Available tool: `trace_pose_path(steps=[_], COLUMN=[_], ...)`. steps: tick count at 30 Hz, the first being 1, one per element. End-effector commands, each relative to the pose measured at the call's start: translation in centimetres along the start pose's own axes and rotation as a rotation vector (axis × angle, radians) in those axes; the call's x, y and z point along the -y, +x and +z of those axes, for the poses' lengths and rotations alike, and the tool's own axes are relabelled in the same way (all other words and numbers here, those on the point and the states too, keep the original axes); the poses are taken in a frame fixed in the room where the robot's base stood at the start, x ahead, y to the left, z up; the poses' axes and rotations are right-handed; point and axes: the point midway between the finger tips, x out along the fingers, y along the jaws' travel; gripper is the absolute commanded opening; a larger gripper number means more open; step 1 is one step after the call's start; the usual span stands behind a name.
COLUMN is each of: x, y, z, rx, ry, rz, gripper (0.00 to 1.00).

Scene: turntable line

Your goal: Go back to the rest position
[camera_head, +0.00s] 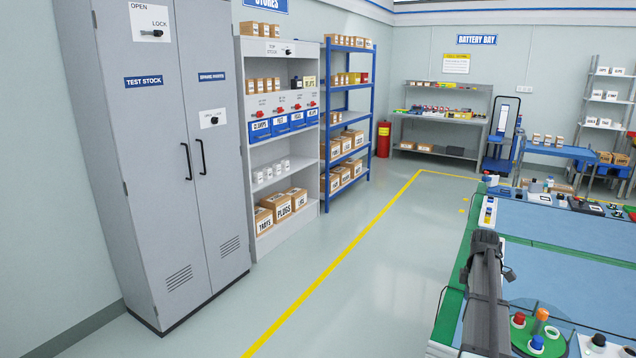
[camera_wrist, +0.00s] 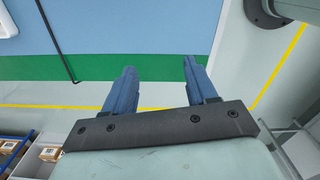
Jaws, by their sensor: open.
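My gripper (camera_wrist: 159,66) shows in the wrist view with its two blue fingers apart and nothing between them. Beyond the fingertips lie the green edge and blue top of a bench; I cannot tell the height above it. In the head view a dark part of my arm (camera_head: 486,290) stands over the left end of the bench, and I cannot make out the fingers there.
The blue-topped bench (camera_head: 560,228) carries a round green plate (camera_head: 522,343) with coloured pieces at the lower right. A grey cabinet (camera_head: 165,200) and shelves (camera_head: 345,115) line the left wall. The floor (camera_head: 350,290) between is clear.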

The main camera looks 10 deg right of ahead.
Motion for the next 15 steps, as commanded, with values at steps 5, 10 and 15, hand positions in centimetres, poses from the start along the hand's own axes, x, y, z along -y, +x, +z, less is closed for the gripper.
trace_pose_path(steps=[5,10,15], x=[3.6,7.3,11.9], y=[5.5,9.6,13.5], z=[-8.5,-15.1,-21.0], rx=[0.0,-0.001,-0.001], ry=[0.148,0.292,0.438], rz=[-0.002,0.0,0.001], gripper=[0.57,0.57,0.57])
